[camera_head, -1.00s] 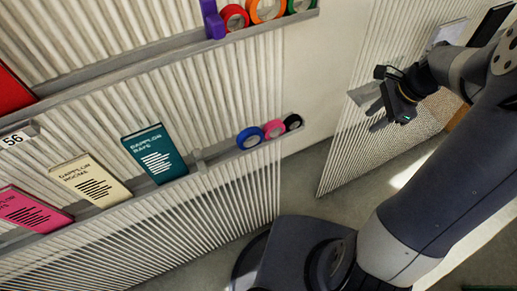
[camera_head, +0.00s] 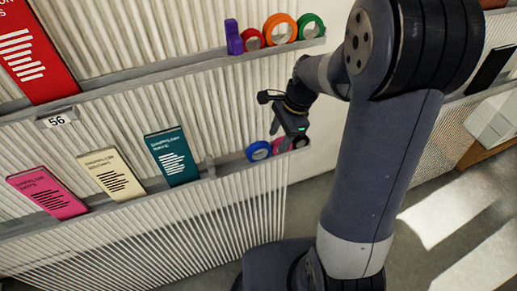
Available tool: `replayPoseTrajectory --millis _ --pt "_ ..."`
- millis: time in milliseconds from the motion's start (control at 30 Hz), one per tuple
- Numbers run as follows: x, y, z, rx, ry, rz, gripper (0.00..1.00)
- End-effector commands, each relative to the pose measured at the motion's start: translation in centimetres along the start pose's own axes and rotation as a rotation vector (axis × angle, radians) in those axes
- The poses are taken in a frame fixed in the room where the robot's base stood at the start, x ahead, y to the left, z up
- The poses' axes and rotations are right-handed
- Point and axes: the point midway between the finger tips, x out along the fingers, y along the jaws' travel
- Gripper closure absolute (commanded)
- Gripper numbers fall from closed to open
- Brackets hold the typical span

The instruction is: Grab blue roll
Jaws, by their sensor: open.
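The blue roll (camera_head: 258,151) stands on the lower shelf ledge, at the left end of a short row of rolls. A pink roll (camera_head: 277,146) is beside it, partly hidden by my gripper. A black roll (camera_head: 301,142) is at the right end of the row. My gripper (camera_head: 283,143) is open and points down at the row, in front of the pink roll and just right of the blue roll. I cannot tell whether its fingertips touch any roll.
The upper ledge above holds a purple item (camera_head: 233,37) and red, orange (camera_head: 280,28) and green rolls. A teal book (camera_head: 172,156), a cream book (camera_head: 111,172) and a pink book (camera_head: 47,192) stand left on the lower ledge.

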Motion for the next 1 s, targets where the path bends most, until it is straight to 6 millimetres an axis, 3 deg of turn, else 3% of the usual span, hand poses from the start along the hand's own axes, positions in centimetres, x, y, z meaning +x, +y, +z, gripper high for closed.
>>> replayPoseTrajectory --millis 100,333,533,700,1000 --pt "0.4 0.1 1.5 -0.002 0.000 0.002 0.52" --pt "0.8 0.0 2.8 -0.001 -0.001 0.001 0.52" --pt "1.6 0.1 5.8 -0.004 0.000 0.003 0.52" --pt "4.2 0.1 5.5 0.001 -0.001 0.004 0.52" --pt "4.8 0.0 5.5 0.001 0.000 0.000 0.52"
